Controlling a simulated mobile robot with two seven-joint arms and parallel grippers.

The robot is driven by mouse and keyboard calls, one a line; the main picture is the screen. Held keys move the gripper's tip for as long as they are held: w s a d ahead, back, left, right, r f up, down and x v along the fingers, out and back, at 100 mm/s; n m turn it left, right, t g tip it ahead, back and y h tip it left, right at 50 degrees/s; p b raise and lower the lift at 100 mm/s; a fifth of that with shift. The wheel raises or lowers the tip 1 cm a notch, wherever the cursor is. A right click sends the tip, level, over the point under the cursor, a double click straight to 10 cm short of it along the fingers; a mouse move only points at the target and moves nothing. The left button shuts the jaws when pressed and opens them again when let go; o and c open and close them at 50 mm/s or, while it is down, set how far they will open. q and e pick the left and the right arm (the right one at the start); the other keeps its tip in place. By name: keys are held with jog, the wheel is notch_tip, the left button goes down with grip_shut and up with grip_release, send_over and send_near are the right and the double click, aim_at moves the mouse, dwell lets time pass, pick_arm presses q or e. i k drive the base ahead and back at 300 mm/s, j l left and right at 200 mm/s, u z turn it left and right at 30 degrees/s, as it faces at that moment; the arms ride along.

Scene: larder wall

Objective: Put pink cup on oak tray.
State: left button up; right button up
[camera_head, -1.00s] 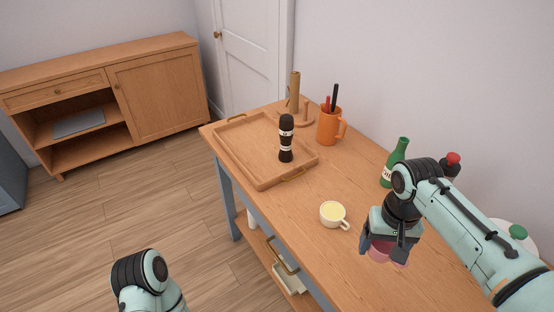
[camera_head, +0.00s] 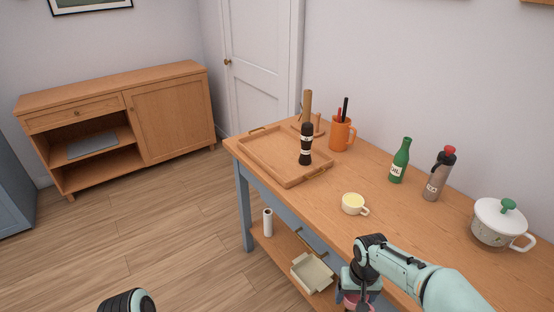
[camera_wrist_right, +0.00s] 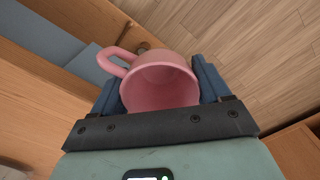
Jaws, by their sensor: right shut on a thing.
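The pink cup (camera_wrist_right: 160,88) is between the fingers of my right gripper (camera_wrist_right: 160,90) in the right wrist view, its handle pointing up left. In the head view my right gripper (camera_head: 358,297) is at the bottom, by the table's front edge, and only a little of the pink cup (camera_head: 350,301) shows under it. The gripper is shut on the cup. The oak tray (camera_head: 268,155) lies at the table's far left end, well away from the cup. My left gripper is out of view; only part of its arm shows at bottom left.
A black mill (camera_head: 306,145) stands on the tray. An orange mug (camera_head: 341,134) with utensils is behind it. A cream cup (camera_head: 352,204) stands between tray and right arm. A green bottle (camera_head: 400,160), grey bottle (camera_head: 438,174) and white pot (camera_head: 497,224) line the back.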

aim_at(278, 143)
jog(key=i+j, duration=0.35)
jog(key=j, duration=0.15)
jog(key=i+j, duration=0.35)
jog(key=j, duration=0.15)
jog(key=i+j, duration=0.35)
jog(key=j, duration=0.1)
